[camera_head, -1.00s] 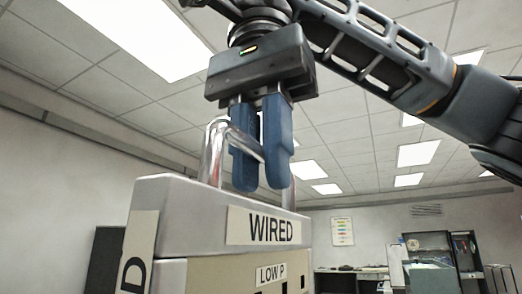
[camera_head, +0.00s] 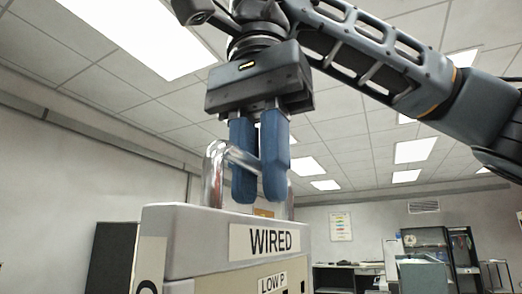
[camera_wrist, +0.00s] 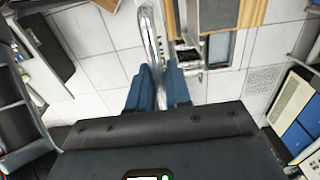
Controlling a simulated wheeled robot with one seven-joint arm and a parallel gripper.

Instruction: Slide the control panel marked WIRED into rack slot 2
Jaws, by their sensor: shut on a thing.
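The control panel (camera_head: 190,238) is a pale grey and beige unit with a WIRED label (camera_head: 270,240) on its front and a LOW P label below it. A chrome handle (camera_head: 213,175) rises from its top. My gripper (camera_head: 258,195), with two blue fingers, is shut on this handle above the panel's top. The wrist view shows the fingers (camera_wrist: 160,98) on either side of the chrome handle (camera_wrist: 150,35). The panel's lower part is out of the head view. I cannot make out rack slot 2.
A dark cabinet (camera_head: 107,265) stands behind the panel at left. A desk (camera_head: 345,278) and dark shelving (camera_head: 428,248) stand at the back right. In the wrist view, a unit with blue and pale panels (camera_wrist: 298,120) is at right, and pale floor tiles (camera_wrist: 100,70) show below.

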